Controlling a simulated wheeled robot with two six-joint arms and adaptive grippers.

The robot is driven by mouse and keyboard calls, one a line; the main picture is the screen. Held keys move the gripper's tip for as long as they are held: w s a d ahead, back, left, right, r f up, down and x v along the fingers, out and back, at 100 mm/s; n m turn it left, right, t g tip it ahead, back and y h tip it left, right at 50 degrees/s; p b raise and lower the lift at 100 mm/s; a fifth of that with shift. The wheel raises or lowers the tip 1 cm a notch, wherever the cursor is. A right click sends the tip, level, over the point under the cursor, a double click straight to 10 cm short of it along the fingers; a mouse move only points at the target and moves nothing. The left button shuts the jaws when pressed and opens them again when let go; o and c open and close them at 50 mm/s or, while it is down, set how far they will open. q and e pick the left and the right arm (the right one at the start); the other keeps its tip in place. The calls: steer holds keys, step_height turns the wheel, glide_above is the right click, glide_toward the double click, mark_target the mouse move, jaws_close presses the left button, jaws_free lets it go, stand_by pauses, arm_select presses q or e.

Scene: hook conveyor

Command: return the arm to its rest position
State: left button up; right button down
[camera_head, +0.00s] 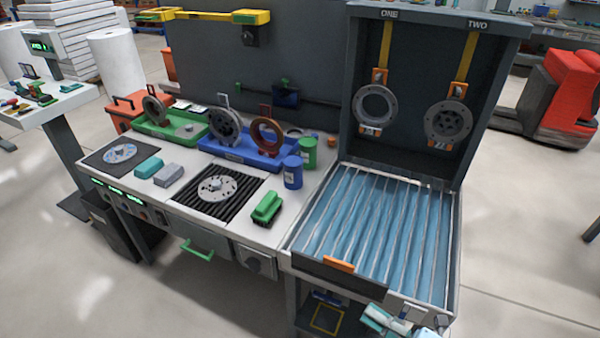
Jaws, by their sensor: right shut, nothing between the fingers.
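My right gripper (390,320) shows at the bottom edge, right of centre, in front of the blue slatted bed; it is partly cut off by the frame. It is shut and holds nothing. My left gripper is not in view. Two ring parts hang on the dark rack under the labels ONE and TWO: a light open ring (357,105) on the left hook and a darker flange (430,122) on the right hook. Both hang from yellow straps with orange clips, well away from my gripper.
The blue slatted bed (372,225) below the rack is empty. The bench left of it holds a green tray (155,131), a blue tray (231,152), blue and green cans, a green block (267,208) and a flange on a black ribbed mat (243,203). A red machine (565,95) stands behind right.

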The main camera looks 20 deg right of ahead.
steer(key=s+d+f+m+g+h, duration=0.35)
steer(key=f+m, duration=0.25)
steer(key=f, duration=0.2)
steer(key=s+d+f+m+g+h, duration=0.2)
steer(key=s+d+f+m+h, duration=0.25)
steer(key=f, duration=0.35)
steer(key=s+d+f+m+g+h, duration=0.3)
steer(key=d+f+m, duration=0.2)
steer(key=f+m, duration=0.3)
steer(key=s+a+f+m+g, duration=0.2)
steer(key=s+f+g, duration=0.1)
steer(key=s+f, duration=0.25)
steer(key=s+a+f+m+g, duration=0.2)
steer(key=s+f+m, duration=0.1)
steer(key=s+f, duration=0.3)
steer(key=s+a+f+m+g+y, duration=0.1)
steer(key=a, duration=0.8)
steer(key=shift+a+f, duration=0.15)
steer(key=shift+a, duration=0.25)
